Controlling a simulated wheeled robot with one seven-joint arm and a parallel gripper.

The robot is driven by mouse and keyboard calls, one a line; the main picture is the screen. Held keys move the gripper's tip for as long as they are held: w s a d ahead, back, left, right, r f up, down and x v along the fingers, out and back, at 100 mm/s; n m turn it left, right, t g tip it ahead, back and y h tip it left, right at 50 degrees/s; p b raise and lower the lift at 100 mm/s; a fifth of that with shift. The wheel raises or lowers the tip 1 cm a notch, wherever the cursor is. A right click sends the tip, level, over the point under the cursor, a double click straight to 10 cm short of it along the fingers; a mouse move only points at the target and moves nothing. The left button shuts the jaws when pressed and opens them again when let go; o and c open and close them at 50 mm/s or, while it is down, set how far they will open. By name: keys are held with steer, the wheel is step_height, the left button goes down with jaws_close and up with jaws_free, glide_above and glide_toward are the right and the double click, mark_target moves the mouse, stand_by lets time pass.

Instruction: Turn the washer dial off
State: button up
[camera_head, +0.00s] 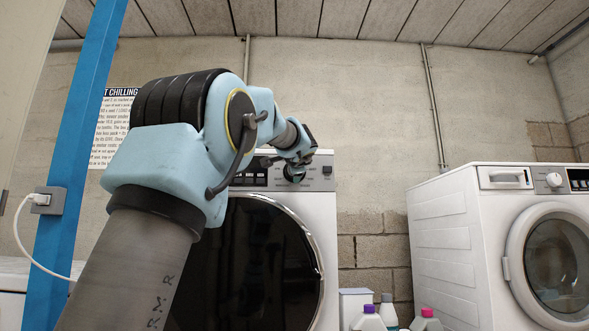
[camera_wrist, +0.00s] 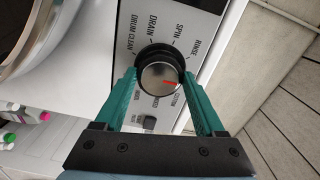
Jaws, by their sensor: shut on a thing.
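The washer dial (camera_wrist: 158,72) is a round knob with a silver face, a black rim and a red mark pointing right in the wrist view. In the head view, my gripper (camera_head: 294,172) is at the control panel of the middle washer (camera_head: 330,215), which has a large dark round door. The dial cannot be made out clearly there.
A second white washer (camera_head: 440,225) stands at the right, with its own knob (camera_head: 554,180). Bottles (camera_head: 368,318) and a white box stand low between the machines. A blue post (camera_head: 75,170) with a socket and white cable rises at the left.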

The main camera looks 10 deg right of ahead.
stand_by(0.4)
steer(key=o, duration=1.3)
steer(key=shift+o, duration=0.2)
steer(key=s+a+b, duration=0.2)
steer(key=s, duration=0.8)
steer(key=shift+s+b, duration=0.35)
steer(key=shift+b, duration=0.05)
